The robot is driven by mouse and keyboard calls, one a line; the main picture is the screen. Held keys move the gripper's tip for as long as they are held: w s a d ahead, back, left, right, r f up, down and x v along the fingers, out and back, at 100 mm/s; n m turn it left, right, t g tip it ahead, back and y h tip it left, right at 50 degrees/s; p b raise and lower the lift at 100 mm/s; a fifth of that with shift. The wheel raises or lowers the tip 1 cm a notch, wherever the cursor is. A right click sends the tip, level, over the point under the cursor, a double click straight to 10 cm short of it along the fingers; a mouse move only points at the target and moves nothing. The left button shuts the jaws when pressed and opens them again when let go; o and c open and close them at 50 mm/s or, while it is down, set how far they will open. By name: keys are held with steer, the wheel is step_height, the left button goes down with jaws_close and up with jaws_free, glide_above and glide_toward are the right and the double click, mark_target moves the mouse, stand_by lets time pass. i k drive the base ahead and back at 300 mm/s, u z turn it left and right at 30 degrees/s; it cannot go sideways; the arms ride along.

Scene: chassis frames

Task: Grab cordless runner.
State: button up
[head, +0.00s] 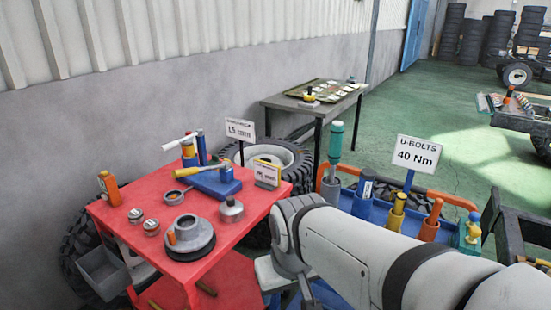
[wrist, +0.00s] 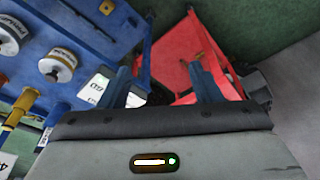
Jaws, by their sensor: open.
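I cannot tell for sure which item is the cordless runner. A teal-topped upright tool (head: 335,138) stands at the left end of the blue cart (head: 378,208) in the head view. A teal and yellow item (head: 470,232) stands at that cart's right end. The red cart shows beyond the fingers. In the head view my arm hides part of the blue cart and the gripper is not visible.
The red cart also holds a grey round part (head: 187,232), an orange bottle (head: 109,187) and small metal pieces. A sign (head: 414,152) reads "U-BOLTS 40 Nm". A dark table (head: 316,105) stands behind, near the wall.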

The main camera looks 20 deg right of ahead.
mark_target(336, 129)
steer(key=z, duration=3.25)
steer(key=k, duration=0.95)
steer(key=u, duration=1.8)
steer(key=i, duration=1)
steer(key=u, duration=0.05)
